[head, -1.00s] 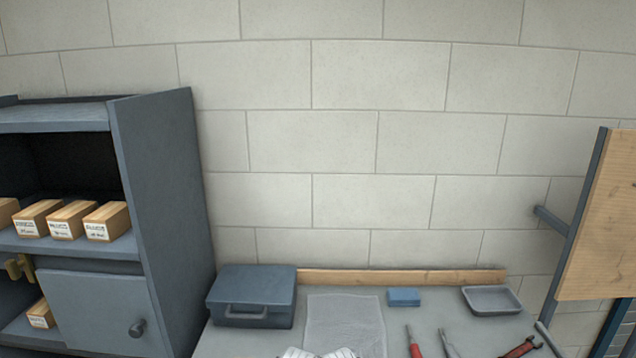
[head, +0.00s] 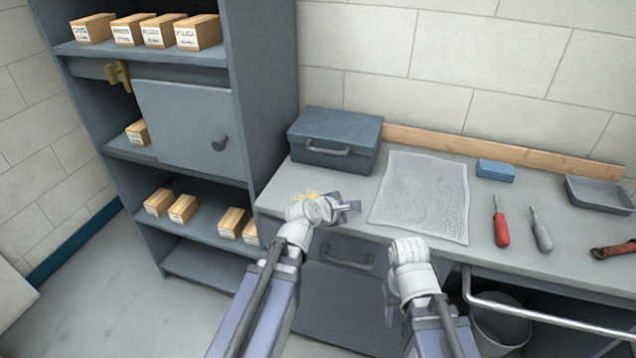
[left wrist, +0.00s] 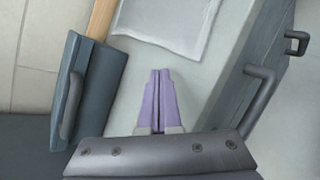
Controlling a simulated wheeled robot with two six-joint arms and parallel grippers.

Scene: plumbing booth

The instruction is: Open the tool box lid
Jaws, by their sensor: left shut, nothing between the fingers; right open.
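The blue-grey tool box (head: 350,132) stands at the back left of the workbench, its lid shut and its handle (head: 328,149) on the front side. It also shows at the left of the left wrist view (left wrist: 95,85), with its handle (left wrist: 70,108) facing left. My left gripper (head: 352,206) is in front of the tool box and apart from it. In the left wrist view its purple fingers (left wrist: 158,75) are together and empty. My right gripper (head: 388,308) hangs in front of the bench edge, open, its fingers partly hidden by its wrist.
A grey mat (head: 422,195) lies right of the tool box. A blue block (head: 495,171), a red-handled tool (head: 501,225), a grey-handled tool (head: 541,232) and a tray (head: 600,194) lie further right. A tall cabinet (head: 265,80) stands left of the bench. A bucket (head: 498,325) is below.

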